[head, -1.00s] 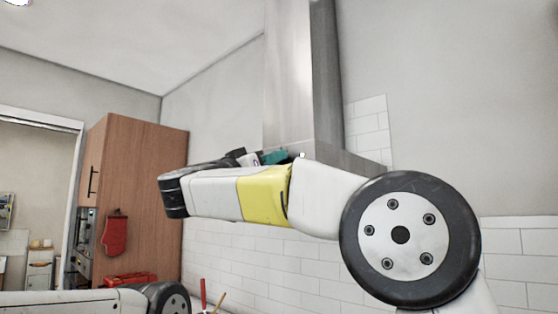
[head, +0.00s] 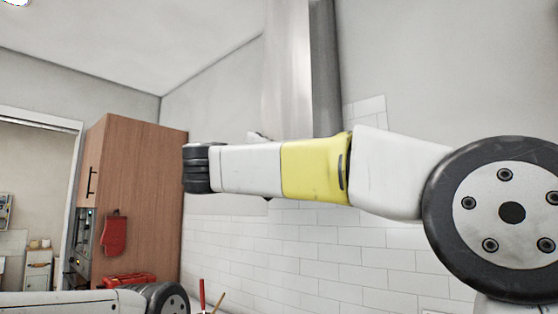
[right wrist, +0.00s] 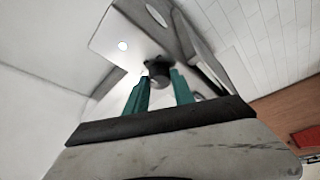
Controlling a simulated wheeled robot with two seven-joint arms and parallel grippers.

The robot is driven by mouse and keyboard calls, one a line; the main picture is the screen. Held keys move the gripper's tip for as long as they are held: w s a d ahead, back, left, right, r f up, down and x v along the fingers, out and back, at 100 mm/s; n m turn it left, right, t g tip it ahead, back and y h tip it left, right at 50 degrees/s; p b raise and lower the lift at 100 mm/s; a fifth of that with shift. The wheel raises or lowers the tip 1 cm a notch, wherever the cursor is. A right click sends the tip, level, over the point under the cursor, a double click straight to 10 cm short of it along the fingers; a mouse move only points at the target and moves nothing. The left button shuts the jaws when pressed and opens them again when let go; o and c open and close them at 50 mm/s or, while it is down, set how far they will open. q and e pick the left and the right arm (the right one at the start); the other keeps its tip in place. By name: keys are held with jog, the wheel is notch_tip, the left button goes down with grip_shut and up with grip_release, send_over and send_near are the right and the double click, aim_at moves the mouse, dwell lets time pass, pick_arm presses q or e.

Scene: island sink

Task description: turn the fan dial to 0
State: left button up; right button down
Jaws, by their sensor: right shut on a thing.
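The fan dial (right wrist: 158,70) is a small black knob on the range hood, seen in the right wrist view. My right gripper (right wrist: 161,84) has its two teal fingers on either side of the knob and is shut on it. The dial's pointer and markings cannot be read. In the head view my right arm crosses in front of the hood (head: 289,70) and hides the dial and the right gripper. My left gripper is out of view; only part of my left arm shows at the lower left.
White wall tiles (head: 300,245) lie behind and below my right arm. A tall wooden cabinet (head: 140,200) with a red mitt (head: 115,235) stands at the left. A red box (head: 128,279) and utensils (head: 203,293) are low in the view. The hood's metal surface is close around the right gripper.

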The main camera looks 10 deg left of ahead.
jog(key=n+g, duration=0.2)
jog(key=n, duration=0.3)
jog(key=n+g+y, duration=0.1)
jog(key=n, duration=0.4)
jog(key=r+n+g, duration=0.1)
jog(key=n+g, duration=0.1)
jog(key=n, duration=0.3)
jog(key=shift+n+g, duration=0.3)
dwell(0.4)
jog(key=c, duration=1.1)
grip_release()
